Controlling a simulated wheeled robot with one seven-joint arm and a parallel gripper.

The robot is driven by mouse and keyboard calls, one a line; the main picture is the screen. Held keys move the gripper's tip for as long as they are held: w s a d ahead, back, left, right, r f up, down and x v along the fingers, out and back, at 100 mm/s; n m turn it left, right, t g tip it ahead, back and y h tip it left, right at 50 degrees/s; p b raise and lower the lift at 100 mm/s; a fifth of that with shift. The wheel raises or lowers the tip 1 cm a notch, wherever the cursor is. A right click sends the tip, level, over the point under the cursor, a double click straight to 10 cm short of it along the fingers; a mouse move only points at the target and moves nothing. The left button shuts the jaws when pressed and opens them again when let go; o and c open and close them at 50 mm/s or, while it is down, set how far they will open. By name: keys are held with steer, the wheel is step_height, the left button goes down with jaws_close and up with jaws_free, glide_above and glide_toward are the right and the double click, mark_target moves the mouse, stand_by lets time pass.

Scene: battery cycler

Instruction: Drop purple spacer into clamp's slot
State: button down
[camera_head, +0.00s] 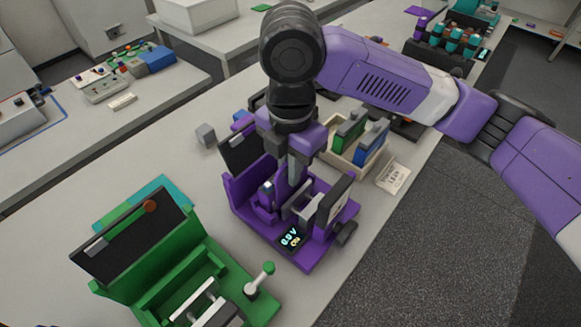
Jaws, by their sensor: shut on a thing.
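The purple clamp (312,263) stands on the bench in the middle of the view, with a lit display (291,238) on its front and a dark knob (346,233) at its right. My gripper (296,186) points down into the clamp, between its back wall and its right-hand dark plate (334,200). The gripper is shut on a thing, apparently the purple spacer. The fingers and the clamp's parts hide most of it, so I cannot tell whether it touches the slot. The slot itself is largely hidden.
A green clamp (160,270) with an upright dark panel stands close at front left. A pale tray (340,160) with green and blue upright pieces is behind right, near a label card (393,178). A small grey block (206,135) lies behind left.

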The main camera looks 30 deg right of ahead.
steer(key=shift+f, duration=0.2)
steer(key=c, duration=1.5)
jaws_free()
steer(key=shift+s+f, duration=0.1)
step_height(320, 180, up, 8)
steer(key=shift+r, duration=0.2)
